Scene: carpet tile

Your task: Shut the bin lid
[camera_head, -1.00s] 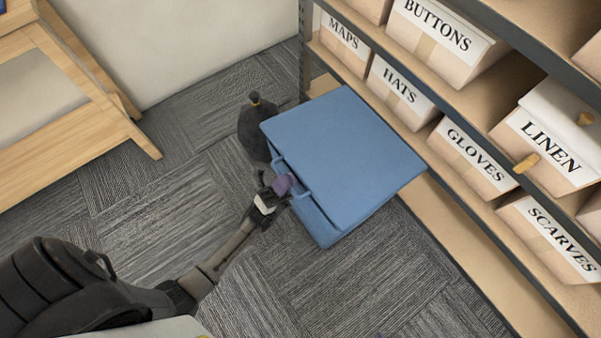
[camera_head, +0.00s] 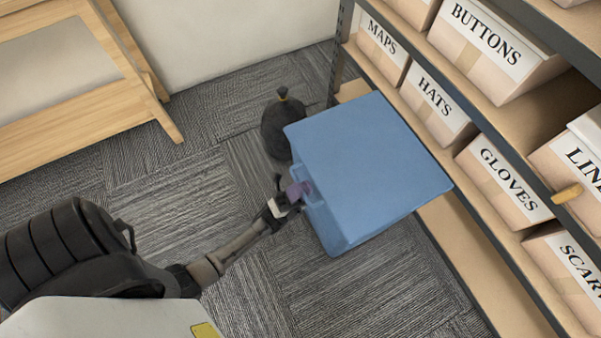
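The blue bin (camera_head: 345,235) stands on the carpet in front of the shelves. Its blue lid (camera_head: 375,155) lies flat over the top, and I see no clear gap under it. A handle loop (camera_head: 314,193) sits at the bin's left edge. My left gripper (camera_head: 292,194) is at this edge, beside the handle, with a purple patch at its fingertips. Whether its fingers are open or shut, or touch the handle, is too small to tell. My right gripper is not in view.
A black tied bag (camera_head: 285,125) stands just behind the bin's left corner. Shelves with labelled boxes, such as the HATS box (camera_head: 437,105), run along the right. A wooden frame (camera_head: 90,110) is at upper left. Carpet (camera_head: 160,200) left of the bin is clear.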

